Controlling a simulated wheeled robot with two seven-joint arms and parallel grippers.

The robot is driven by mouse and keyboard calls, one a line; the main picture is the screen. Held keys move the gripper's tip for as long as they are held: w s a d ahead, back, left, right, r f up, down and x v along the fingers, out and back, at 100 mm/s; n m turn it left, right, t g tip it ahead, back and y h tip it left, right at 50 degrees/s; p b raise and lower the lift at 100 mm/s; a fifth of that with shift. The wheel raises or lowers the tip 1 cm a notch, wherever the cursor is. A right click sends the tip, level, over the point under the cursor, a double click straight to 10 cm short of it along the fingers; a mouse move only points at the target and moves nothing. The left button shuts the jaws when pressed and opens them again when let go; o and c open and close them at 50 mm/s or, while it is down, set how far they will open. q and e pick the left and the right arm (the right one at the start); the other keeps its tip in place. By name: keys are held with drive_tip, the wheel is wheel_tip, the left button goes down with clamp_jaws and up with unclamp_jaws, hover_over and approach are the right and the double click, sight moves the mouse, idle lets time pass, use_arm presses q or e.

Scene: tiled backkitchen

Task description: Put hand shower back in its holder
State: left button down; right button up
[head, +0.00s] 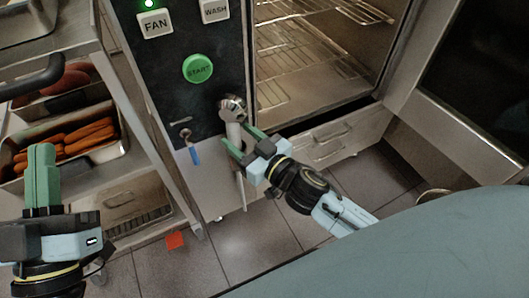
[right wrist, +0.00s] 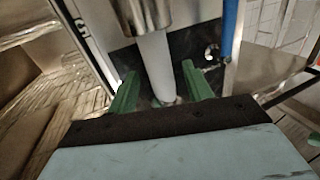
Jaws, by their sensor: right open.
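The hand shower has a metal head (head: 233,107) and a white handle (head: 235,132), in front of the oven's dark control panel. In the right wrist view its metal part (right wrist: 145,14) is at the top and the white handle (right wrist: 156,62) runs down between the fingers. My right gripper (head: 244,147) is open, with one green finger on each side of the handle; it also shows in the right wrist view (right wrist: 158,88). I cannot make out the holder clearly. My left gripper (head: 42,165) is at the far left, away from the shower; its finger gap is not clear.
A blue-handled fitting (head: 195,155) hangs left of the shower. The panel has a green START button (head: 198,68). The oven chamber with wire racks (head: 310,50) is open, its door (head: 450,90) swung right. A tray of sausages (head: 75,145) stands on the left shelf.

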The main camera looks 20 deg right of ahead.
drive_tip(key=p+v, duration=0.2)
drive_tip(key=v, duration=0.7)
use_arm(q)
drive_tip(key=f+g, duration=0.1)
drive_tip(key=w+f+g+y, duration=0.1)
drive_tip(key=f, duration=0.1)
drive_tip(key=w+f+g, duration=0.1)
drive_tip(key=f+g, duration=0.1)
drive_tip(key=shift+a+f+y, duration=0.15)
drive_tip(key=shift+y, duration=0.15)
use_arm(e)
wheel_tip(320, 180, up, 16)
drive_tip(key=a+m+t, duration=0.1)
drive_tip(key=a, duration=0.2)
drive_tip(key=shift+s+t+h, duration=0.3)
drive_tip(key=shift+t+h, duration=0.1)
use_arm(q)
drive_tip(key=shift+s, duration=0.15)
